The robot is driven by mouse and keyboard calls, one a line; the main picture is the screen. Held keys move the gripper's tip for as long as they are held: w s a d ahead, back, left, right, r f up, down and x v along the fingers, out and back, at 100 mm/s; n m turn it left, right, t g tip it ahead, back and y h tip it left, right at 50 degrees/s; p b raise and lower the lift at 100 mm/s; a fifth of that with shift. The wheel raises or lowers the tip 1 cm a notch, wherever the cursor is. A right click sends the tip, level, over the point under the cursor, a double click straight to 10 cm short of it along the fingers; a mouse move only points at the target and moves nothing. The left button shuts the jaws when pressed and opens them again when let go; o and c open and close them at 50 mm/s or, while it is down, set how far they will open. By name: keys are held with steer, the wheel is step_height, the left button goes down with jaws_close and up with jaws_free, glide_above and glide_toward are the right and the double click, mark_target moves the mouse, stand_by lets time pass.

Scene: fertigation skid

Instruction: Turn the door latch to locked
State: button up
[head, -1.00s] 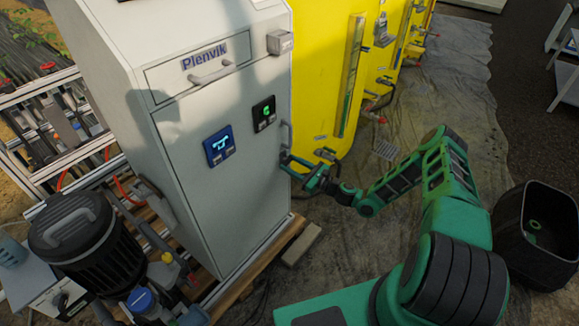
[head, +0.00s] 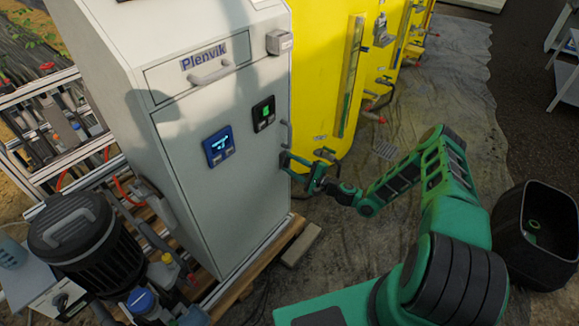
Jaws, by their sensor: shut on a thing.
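The grey cabinet door (head: 235,215) carries a blue display and a black display. A slim grey handle (head: 286,134) stands at the door's right edge. My gripper (head: 286,159) is at that edge, at the lower end of the handle, reaching in from the right. It is shut on the door latch, which is small and mostly hidden by the fingers. The latch's exact angle is too small to tell. The door looks closed against the cabinet.
A yellow tank (head: 325,75) with valves stands right behind the cabinet. A black pump (head: 75,240) is at the lower left, and a black bin (head: 537,235) is at the right. The wooden pallet (head: 262,268) sticks out under the cabinet. Open ground sheet lies behind my arm.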

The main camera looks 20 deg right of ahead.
steer(key=n, duration=0.5)
steer(key=shift+s+a+f+n, duration=0.15)
steer(key=shift+a+n, duration=0.05)
steer(key=shift+n, duration=0.1)
stand_by(0.4)
steer(key=o, duration=1.1)
steer(key=shift+c, duration=0.2)
steer(key=shift+d, duration=0.1)
steer(key=v, duration=1)
steer(key=shift+s+d, duration=0.2)
